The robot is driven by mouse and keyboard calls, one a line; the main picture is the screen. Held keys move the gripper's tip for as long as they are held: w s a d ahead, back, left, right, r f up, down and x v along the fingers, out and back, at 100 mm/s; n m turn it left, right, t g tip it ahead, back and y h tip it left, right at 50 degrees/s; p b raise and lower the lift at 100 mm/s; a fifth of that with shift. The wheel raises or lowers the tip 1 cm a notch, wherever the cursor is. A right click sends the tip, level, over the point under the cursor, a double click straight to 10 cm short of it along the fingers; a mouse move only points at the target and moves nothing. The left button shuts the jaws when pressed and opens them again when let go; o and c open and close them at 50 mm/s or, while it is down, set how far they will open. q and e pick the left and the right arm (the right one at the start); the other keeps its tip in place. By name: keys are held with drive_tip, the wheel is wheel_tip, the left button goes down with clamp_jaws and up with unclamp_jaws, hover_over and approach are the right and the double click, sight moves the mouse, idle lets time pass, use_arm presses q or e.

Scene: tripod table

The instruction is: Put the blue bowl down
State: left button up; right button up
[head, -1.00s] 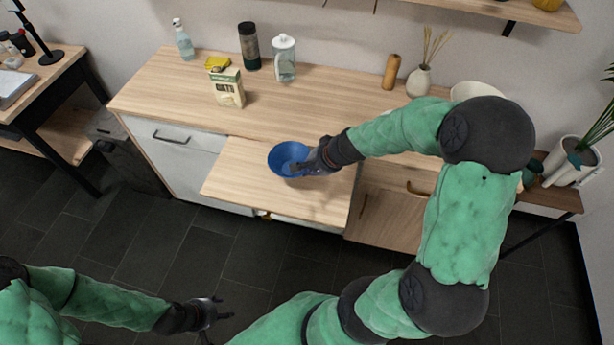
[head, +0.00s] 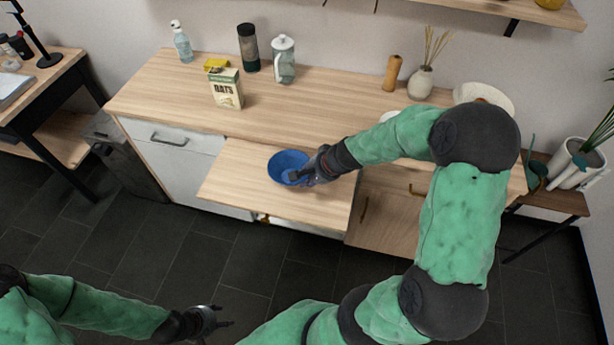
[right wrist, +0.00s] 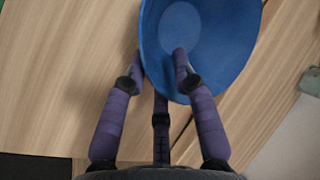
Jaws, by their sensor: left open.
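The blue bowl (head: 283,160) is at the pulled-out wooden board (head: 245,185), roughly upright. Whether its base touches the board cannot be told. My right gripper (head: 312,174) is at the bowl's right rim in the head view. In the right wrist view the gripper (right wrist: 158,65) is shut on the rim of the bowl (right wrist: 215,40). One finger reaches over the bowl's inside, another is at its left edge, and the middle finger is at the near side, its tip hard to see. My left gripper (head: 212,320) is open and empty, low over the floor.
On the counter (head: 310,105) behind stand an oats box (head: 227,90), a dark tumbler (head: 248,47), a glass jug (head: 284,60), a spray bottle (head: 182,43) and a vase (head: 420,82). The board is clear left of the bowl. A drawer handle (head: 170,141) is at the left.

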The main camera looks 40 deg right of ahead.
drive_tip(key=shift+r, duration=0.1)
drive_tip(key=shift+r, duration=0.2)
drive_tip(key=p+v, duration=0.5)
drive_tip(key=v, duration=0.7)
